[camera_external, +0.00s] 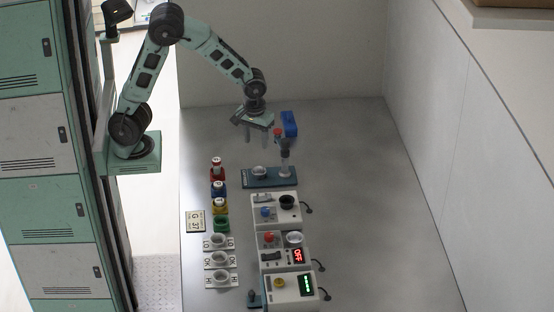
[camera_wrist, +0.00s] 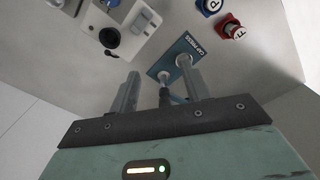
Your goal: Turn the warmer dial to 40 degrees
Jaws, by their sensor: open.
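The row of white devices stands on the table in the external view. The middle device (camera_external: 284,259) has a red knob (camera_external: 268,238), a round pale top plate (camera_external: 294,238) and a red display (camera_external: 298,255) that seems to read OFF. It looks like the warmer, but its dial and degree marks are too small to read. My gripper (camera_external: 256,137) hangs above the far end of the row, well away from this device. In the wrist view my gripper (camera_wrist: 158,70) has its fingers apart, with nothing held between them.
A blue cap press (camera_external: 256,184) stands below my gripper. A white device with a blue knob (camera_external: 265,212) and one with a yellow knob (camera_external: 279,283) flank the middle device. Coloured-cap bottles (camera_external: 217,172) line the left. The table's right side (camera_external: 375,220) is clear.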

